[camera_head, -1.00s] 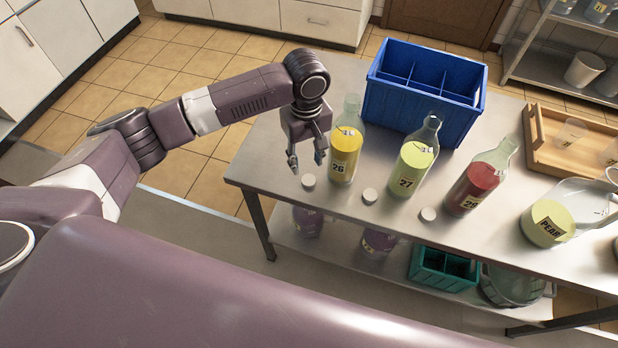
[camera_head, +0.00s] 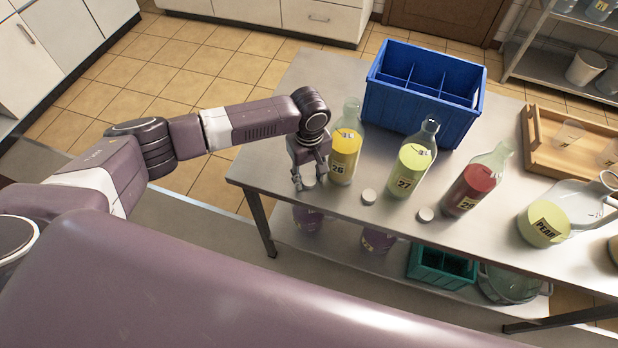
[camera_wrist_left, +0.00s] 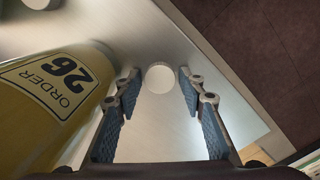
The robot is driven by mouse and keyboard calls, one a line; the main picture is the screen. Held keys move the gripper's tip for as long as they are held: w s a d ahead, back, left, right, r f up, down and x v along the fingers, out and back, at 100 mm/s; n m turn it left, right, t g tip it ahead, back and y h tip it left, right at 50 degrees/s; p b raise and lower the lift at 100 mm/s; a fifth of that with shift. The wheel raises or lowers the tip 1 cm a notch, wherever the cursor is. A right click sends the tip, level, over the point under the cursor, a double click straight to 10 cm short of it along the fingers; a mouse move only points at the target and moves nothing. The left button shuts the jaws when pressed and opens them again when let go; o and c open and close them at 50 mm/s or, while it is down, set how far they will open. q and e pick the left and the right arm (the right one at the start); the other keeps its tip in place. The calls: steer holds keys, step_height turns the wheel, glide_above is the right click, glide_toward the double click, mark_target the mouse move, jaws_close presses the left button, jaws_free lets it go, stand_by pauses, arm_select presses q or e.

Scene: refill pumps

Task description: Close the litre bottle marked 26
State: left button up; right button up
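The bottle marked 26 (camera_head: 343,158) stands upright on the steel table, filled with yellow liquid, its neck open. In the left wrist view the bottle (camera_wrist_left: 48,105) fills the left side, with its "ORDER 26" label showing. A white cap (camera_head: 308,181) lies on the table just left of the bottle. My left gripper (camera_head: 310,184) is over this cap, pointing down, beside the bottle. In the left wrist view the cap (camera_wrist_left: 160,78) lies between and beyond the open fingers (camera_wrist_left: 158,100), which hold nothing. My right gripper is not in view.
A jug (camera_head: 547,222), a blue divided crate (camera_head: 420,97) and a wooden tray (camera_head: 560,150) are also on the table. The front left corner is clear.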

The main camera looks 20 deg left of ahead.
mark_target(309, 180)
arm_select(q)
steer(key=shift+c, duration=0.3)
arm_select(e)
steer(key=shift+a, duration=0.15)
arm_select(q)
steer(key=c, duration=0.4)
steer(key=shift+o, duration=0.2)
step_height(309, 180, up, 20)
steer(key=b, duration=0.3)
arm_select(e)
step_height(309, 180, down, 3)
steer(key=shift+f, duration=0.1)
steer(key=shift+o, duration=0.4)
